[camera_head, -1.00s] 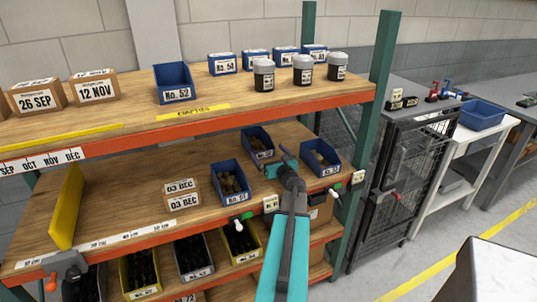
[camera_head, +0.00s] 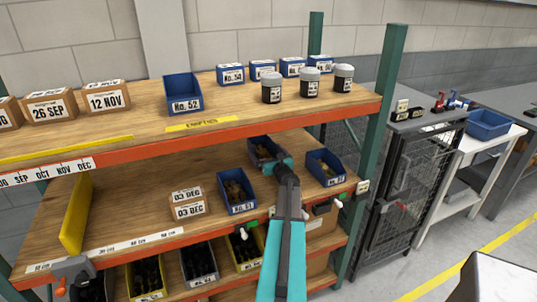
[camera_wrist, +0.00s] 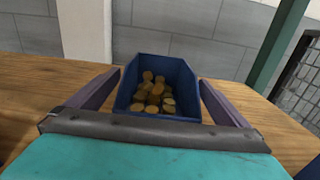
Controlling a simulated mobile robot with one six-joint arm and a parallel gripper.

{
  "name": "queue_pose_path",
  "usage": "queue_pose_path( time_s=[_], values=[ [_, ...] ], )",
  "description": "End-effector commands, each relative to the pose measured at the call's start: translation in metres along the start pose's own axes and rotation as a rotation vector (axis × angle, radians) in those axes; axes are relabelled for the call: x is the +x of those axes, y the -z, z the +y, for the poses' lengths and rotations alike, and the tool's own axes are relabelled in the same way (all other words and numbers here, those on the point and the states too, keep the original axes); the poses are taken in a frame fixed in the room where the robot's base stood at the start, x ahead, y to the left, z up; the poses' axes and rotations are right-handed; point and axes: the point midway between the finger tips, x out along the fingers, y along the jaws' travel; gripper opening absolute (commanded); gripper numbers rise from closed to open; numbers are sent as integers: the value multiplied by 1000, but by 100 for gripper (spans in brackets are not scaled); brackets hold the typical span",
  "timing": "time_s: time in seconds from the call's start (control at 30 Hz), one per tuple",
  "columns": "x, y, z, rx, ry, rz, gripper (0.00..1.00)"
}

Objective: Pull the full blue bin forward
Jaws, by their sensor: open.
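On the middle shelf (camera_head: 140,215), three blue bins show: a front one (camera_head: 237,208) with brown contents, a right one (camera_head: 326,178) with contents, and one at the back (camera_head: 256,141). My gripper (camera_head: 268,160) is open at the front of the back bin and hides part of it. In the wrist view, a blue bin (camera_wrist: 165,117) full of small golden-brown pieces (camera_wrist: 152,94) sits between the spread fingers of my gripper (camera_wrist: 160,80). Both fingers appear apart from its sides. The bin's label is hidden in the wrist view.
A box marked 03 DEC (camera_head: 189,210) stands left of the front bin. The upper shelf's orange beam (camera_head: 215,137) runs above. A yellow divider (camera_head: 77,215) stands at left and a green post (camera_head: 383,90) at right. Bare shelf lies between box and divider.

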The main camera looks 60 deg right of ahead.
Motion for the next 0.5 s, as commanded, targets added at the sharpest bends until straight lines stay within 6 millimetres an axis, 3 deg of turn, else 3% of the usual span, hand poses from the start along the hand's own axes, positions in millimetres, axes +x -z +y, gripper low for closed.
queue_pose_path(
  time_s=[0.2, 0.5],
  values=[
    [21, -1, -1, 0, -1, 0, 100],
    [38, 0, 0, 0, -1, 0, 100]
  ],
)
